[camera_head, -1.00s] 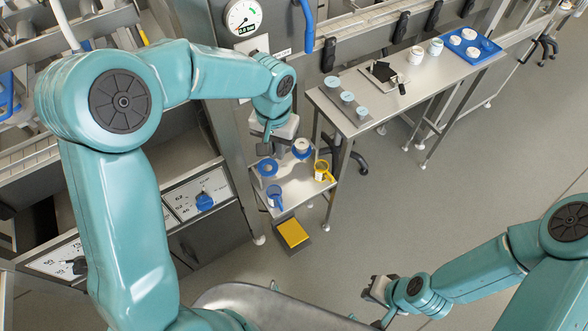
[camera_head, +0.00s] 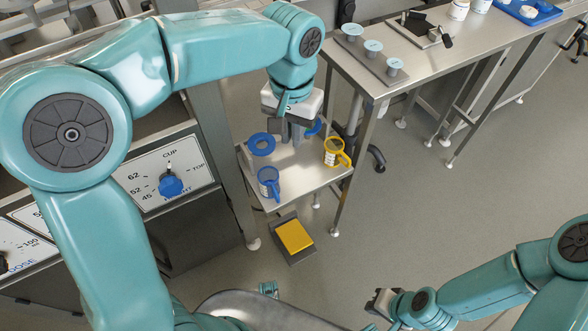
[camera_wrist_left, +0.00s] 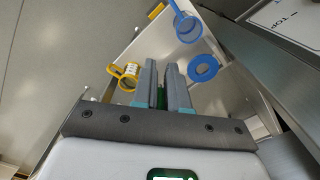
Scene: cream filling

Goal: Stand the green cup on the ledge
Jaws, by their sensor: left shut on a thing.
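The ledge is taken to be the small steel shelf (camera_head: 300,180) below the long bench; it also shows in the left wrist view (camera_wrist_left: 212,100). My left gripper (camera_head: 292,137) is over the back of this shelf, pointing down. In the left wrist view its fingers (camera_wrist_left: 165,90) are close together with a narrow strip of green between them, which I take for the green cup (camera_wrist_left: 161,97). Most of the cup is hidden by the fingers, and I cannot tell whether it touches the shelf. My right gripper (camera_head: 379,303) is low at the right, far from the shelf; its jaw opening is unclear.
On the shelf are a blue ring (camera_head: 262,144), a blue mug (camera_head: 268,182), a yellow mug (camera_head: 335,152) and a second blue ring (camera_head: 314,128) partly behind my left gripper. A yellow pad (camera_head: 294,235) lies below.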

